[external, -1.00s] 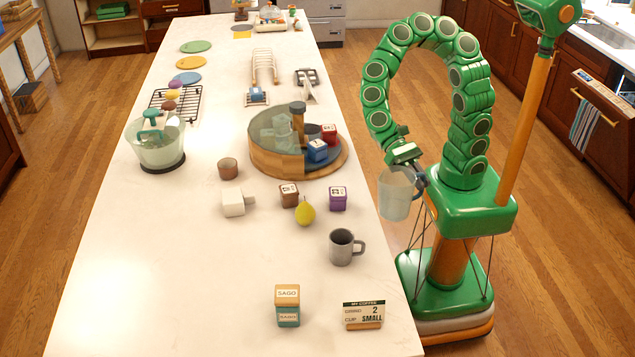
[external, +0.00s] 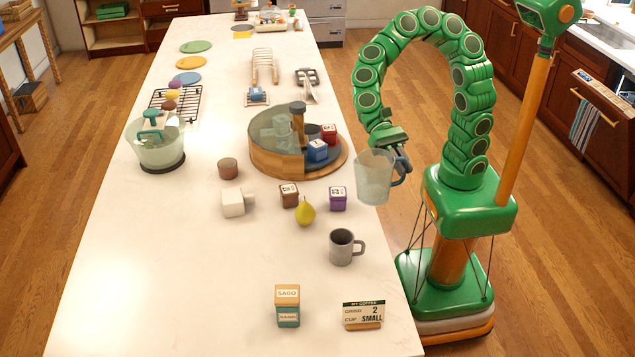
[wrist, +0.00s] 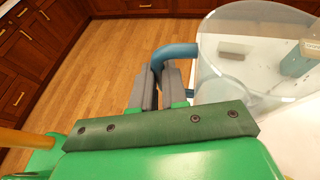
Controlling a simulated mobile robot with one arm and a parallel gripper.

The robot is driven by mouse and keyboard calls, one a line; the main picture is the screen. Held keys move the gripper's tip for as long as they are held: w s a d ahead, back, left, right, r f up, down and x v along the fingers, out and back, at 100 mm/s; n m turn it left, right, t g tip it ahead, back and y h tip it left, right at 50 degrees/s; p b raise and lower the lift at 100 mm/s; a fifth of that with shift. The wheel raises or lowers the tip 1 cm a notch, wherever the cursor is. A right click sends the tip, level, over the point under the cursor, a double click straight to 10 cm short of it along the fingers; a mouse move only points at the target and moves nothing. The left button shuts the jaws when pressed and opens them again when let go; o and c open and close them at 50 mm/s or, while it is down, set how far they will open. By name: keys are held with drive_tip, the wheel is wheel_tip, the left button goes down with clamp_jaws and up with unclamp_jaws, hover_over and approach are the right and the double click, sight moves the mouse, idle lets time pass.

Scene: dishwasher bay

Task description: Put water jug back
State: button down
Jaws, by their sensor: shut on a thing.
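The water jug (external: 374,178) is a clear, pale container with a blue handle (external: 402,168). It hangs roughly upright at the right edge of the white counter, partly over it in the external view. My gripper (external: 386,147) is shut on the jug's handle. In the wrist view my gripper (wrist: 170,88) has its grey fingers closed on the blue handle (wrist: 176,52), and the jug (wrist: 250,65) is to the right. Whether the jug's bottom touches the counter I cannot tell.
The white counter (external: 130,270) has a wooden turntable (external: 275,160) with small boxes, a purple box (external: 338,198), a pear (external: 305,212) and a grey mug (external: 342,248) near the jug. The counter's front left is clear.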

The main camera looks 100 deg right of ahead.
drive_tip(key=w+d+m+t, duration=0.3)
drive_tip(key=w+m+t, duration=0.35)
drive_tip(key=w, duration=1.75)
drive_tip(key=shift+n+t, duration=0.25)
drive_tip(key=shift+n, duration=0.1)
drive_tip(key=shift+w+a+f, duration=0.95)
drive_tip(key=shift+w+f, duration=1.15)
drive_tip(key=shift+f, duration=0.9)
drive_tip(key=shift+w+a+f, duration=0.9)
drive_tip(key=shift+w+f, duration=1.25)
drive_tip(key=shift+f, duration=0.85)
drive_tip(key=shift+w+a+f, duration=0.95)
drive_tip(key=shift+w+f, duration=1.15)
drive_tip(key=shift+f, duration=0.9)
drive_tip(key=shift+f, duration=0.15)
drive_tip(key=c, duration=1.2)
unclamp_jaws()
drive_tip(key=shift+o, duration=0.2)
